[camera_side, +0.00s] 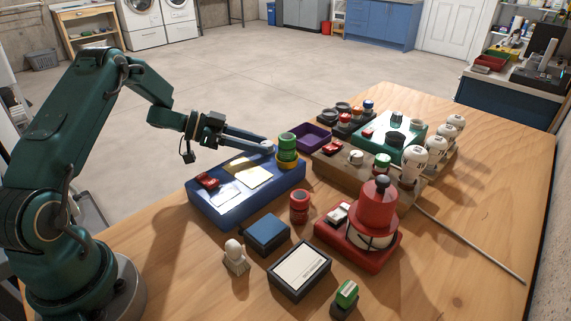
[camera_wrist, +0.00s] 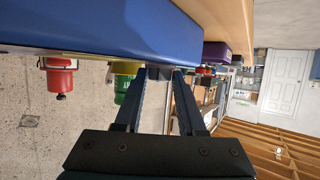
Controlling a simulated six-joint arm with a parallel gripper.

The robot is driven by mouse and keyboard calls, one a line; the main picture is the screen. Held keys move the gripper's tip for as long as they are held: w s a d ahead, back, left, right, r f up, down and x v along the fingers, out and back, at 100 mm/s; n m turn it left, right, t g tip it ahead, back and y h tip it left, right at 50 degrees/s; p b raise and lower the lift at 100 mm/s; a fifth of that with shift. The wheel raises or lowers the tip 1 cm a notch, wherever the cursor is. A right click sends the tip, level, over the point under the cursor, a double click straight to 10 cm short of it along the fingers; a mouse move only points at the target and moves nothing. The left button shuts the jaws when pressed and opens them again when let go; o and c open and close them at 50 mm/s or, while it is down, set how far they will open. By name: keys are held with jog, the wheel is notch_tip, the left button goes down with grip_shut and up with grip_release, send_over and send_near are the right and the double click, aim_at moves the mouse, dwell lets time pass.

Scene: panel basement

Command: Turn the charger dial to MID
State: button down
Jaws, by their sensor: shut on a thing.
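A long blue box (camera_side: 280,186) lies on the table, with a red switch (camera_side: 207,181) and pale plates (camera_side: 226,197) on its top. The blue box also shows upside down in the wrist view (camera_wrist: 120,28). A green cylinder with a yellow base (camera_side: 287,148) stands at its right end. My gripper (camera_side: 266,145) is at the box's far edge, just left of the green cylinder. Its fingers are close together on a small pale dial, mostly hidden by them. I cannot read the dial's pointer or a MID mark. The fingers also show in the wrist view (camera_wrist: 160,75).
A red box with a big red knob (camera_side: 377,205), a tan box (camera_side: 337,172), a purple tray (camera_side: 309,137) and white bulb-like items (camera_side: 413,155) crowd the right. A red can (camera_side: 299,206) and small dark boxes (camera_side: 300,270) stand in front. A rod (camera_side: 470,245) lies at right.

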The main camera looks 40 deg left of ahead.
jog(key=shift+w+a+m+g+h, duration=0.15)
jog(key=shift+a+m+g+h, duration=0.05)
jog(key=shift+m+g+h, duration=0.8)
jog(key=shift+w+a+m+g+h, duration=0.15)
jog(key=shift+m+g+h, duration=0.45)
jog(key=shift+m, duration=0.3)
jog(key=c, duration=0.5)
grip_release()
jog(key=shift+v, duration=2.5)
